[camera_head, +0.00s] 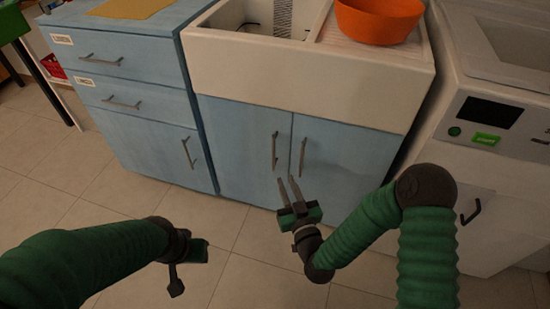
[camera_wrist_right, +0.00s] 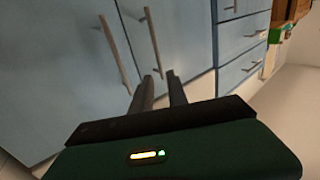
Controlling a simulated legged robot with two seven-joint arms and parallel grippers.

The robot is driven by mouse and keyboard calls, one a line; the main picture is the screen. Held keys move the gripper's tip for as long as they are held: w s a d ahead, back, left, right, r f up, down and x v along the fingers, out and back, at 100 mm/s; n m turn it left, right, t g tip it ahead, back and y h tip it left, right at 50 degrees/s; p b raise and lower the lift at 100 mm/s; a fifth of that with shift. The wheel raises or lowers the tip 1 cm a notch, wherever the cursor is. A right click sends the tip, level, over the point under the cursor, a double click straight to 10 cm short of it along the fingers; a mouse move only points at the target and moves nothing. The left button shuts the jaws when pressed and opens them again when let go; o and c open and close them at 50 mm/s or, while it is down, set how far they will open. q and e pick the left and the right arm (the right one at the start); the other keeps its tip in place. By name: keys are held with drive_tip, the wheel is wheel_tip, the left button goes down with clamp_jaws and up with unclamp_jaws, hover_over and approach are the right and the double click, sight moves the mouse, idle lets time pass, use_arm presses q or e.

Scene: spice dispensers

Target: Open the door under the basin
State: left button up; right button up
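The white basin (camera_head: 300,80) sits on a blue cabinet with two shut doors. The left door (camera_head: 235,150) has a grey bar handle (camera_head: 275,150), and the right door (camera_head: 345,160) has one too (camera_head: 302,157). My right gripper (camera_head: 288,179) is open and empty, its fingertips just below the handles in the head view and apart from them. In the right wrist view, its fingertips (camera_wrist_right: 159,76) show beside the lower end of the left door's handle (camera_wrist_right: 152,38); the right door's handle (camera_wrist_right: 113,52) is farther left. My left gripper (camera_head: 188,262) hangs low over the floor, its fingers unclear.
A blue drawer cabinet (camera_head: 150,150) stands left of the basin. A white appliance (camera_head: 490,170) with a dark display stands at the right. An orange bowl (camera_head: 378,18) is on the basin's ledge. The tiled floor (camera_head: 105,215) before the cabinets is free.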

sight(274, 149)
drive_tip(key=b+x, duration=0.1)
drive_tip(key=x, duration=0.3)
drive_tip(key=b+x, duration=0.2)
drive_tip(key=x, duration=0.3)
drive_tip(key=b+x, duration=0.2)
drive_tip(key=x, duration=0.3)
drive_tip(key=shift+d+f, duration=0.2)
drive_tip(key=shift+f, duration=0.05)
drive_tip(key=shift+w+a+r+b, duration=0.2)
drive_tip(key=shift+w+b, duration=0.1)
drive_tip(key=shift+w, duration=0.25)
clamp_jaws()
drive_tip(key=shift+d, duration=0.1)
